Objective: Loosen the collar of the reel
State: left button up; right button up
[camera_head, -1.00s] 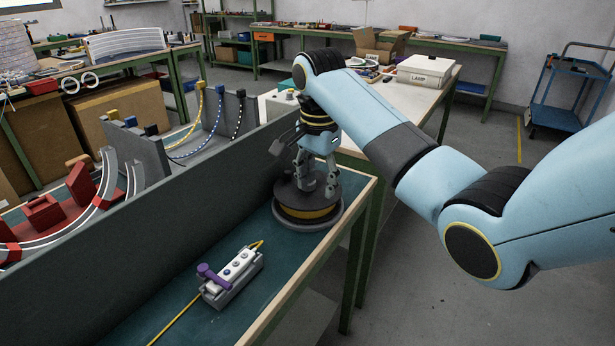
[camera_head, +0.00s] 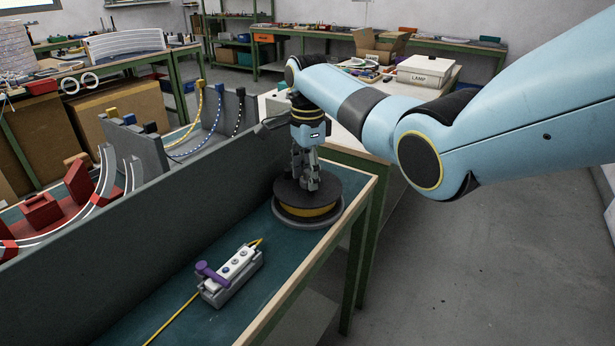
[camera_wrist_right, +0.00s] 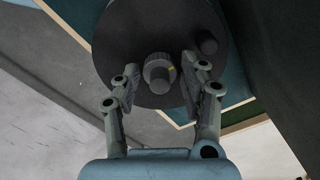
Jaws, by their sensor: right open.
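The reel (camera_head: 291,190) lies flat on the teal bench top, a dark disc with a yellow band below it on a grey base. My right gripper (camera_head: 307,184) points down over the reel's middle. In the right wrist view the right gripper (camera_wrist_right: 161,77) is open, with one finger on each side of the collar. The right finger looks closer to it; I cannot tell whether it touches. My left gripper is out of view.
A dark upright panel (camera_head: 150,250) runs along the bench just left of the reel. A white block with a purple lever (camera_head: 232,276) and a yellow cord stands nearer. A dark peg (camera_wrist_right: 208,45) rises from the reel's disc. The bench's wooden edge (camera_head: 300,285) is at right.

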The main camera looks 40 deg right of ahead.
jog(key=shift+f, duration=0.25)
jog(key=c, duration=0.9)
